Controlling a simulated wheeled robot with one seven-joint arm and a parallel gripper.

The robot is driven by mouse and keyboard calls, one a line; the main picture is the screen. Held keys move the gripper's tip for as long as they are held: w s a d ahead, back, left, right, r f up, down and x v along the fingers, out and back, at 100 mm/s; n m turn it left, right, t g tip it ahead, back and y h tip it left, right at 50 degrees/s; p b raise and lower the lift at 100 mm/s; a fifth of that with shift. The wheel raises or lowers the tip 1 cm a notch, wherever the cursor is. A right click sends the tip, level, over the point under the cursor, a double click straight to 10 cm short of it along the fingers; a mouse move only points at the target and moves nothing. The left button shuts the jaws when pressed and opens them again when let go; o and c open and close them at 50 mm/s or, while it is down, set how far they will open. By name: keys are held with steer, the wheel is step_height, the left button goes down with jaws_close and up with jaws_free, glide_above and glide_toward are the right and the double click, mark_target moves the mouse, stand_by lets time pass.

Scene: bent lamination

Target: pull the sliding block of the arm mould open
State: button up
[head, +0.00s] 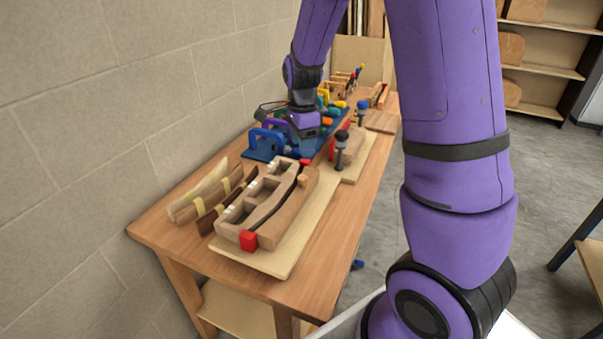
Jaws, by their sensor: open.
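A wooden mould (255,199) with square pockets and a red end piece lies on a pale board at the near end of the bench; I take it for the arm mould. A separate curved wooden block (289,217), which looks like its sliding block, lies along its right side with a short peg on top. A narrow dark curved gap shows between them. My gripper (309,134) is open, beyond the mould and above the blue rack area, apart from the block. Its fingertips are small and partly hidden, and it holds nothing that I can see.
Curved wood strips (205,196) lie left of the mould by the wall. A blue rack (263,153) with coloured clamps stands behind it. Dark upright clamps (341,150) stand near another wooden form (354,146). The bench's front right edge (325,245) is bare.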

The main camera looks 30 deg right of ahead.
mark_target(302, 177)
step_height(302, 177, down, 10)
steer(key=shift+f, duration=0.25)
stand_by(0.4)
